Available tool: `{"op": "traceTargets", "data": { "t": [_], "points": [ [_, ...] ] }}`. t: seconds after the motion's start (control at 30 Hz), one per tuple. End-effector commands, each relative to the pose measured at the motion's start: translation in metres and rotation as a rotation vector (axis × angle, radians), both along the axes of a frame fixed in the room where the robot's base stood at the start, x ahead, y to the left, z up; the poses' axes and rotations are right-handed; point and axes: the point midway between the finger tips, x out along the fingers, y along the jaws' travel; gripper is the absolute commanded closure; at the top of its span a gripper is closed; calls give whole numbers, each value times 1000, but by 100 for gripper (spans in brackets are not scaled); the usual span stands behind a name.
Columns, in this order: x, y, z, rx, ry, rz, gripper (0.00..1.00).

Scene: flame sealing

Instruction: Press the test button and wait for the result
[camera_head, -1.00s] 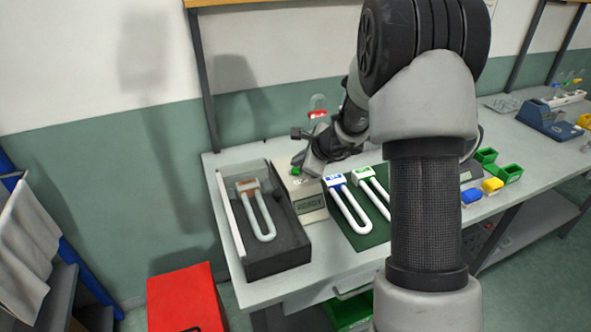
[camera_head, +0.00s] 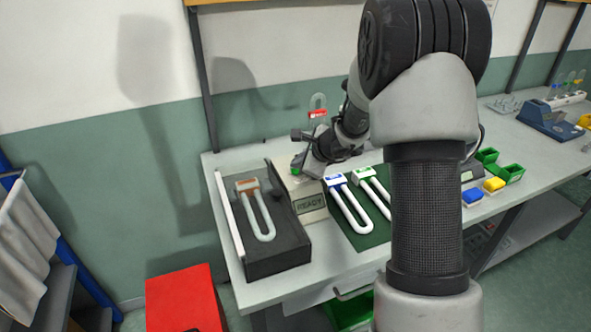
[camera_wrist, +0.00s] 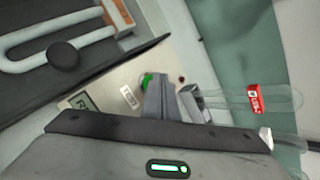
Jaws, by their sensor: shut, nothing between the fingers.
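The tester (camera_head: 310,216) is a beige box on the bench with a display (camera_head: 310,203) that reads READY. Its green button (camera_head: 296,170) is on the top at the back, and it also shows in the wrist view (camera_wrist: 147,79), partly covered by my fingers. My gripper (camera_head: 303,170) is shut and empty, its tips right at the button. In the wrist view the fingertips (camera_wrist: 160,80) overlap the button's right edge; whether they touch it I cannot tell. A U-shaped tube with a brown cap (camera_head: 262,217) lies in the dark open chamber (camera_head: 280,262) left of the tester.
U-tubes with a blue cap (camera_head: 347,205) and a green cap (camera_head: 373,188) lie on a green mat (camera_head: 365,238) to the right. A red-labelled tube (camera_head: 317,113) stands behind my gripper. A red box (camera_head: 183,300) is at the lower left.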

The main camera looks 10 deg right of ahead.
Motion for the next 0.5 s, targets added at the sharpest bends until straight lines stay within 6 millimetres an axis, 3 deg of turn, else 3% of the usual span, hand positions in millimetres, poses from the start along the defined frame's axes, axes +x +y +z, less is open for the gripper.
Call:
{"op": "traceTargets", "data": {
  "t": [0.27,0.5],
  "points": [
    [0,0,0,-1,0,-1,100],
    [0,0,13,-1,0,0,100]
  ]
}}
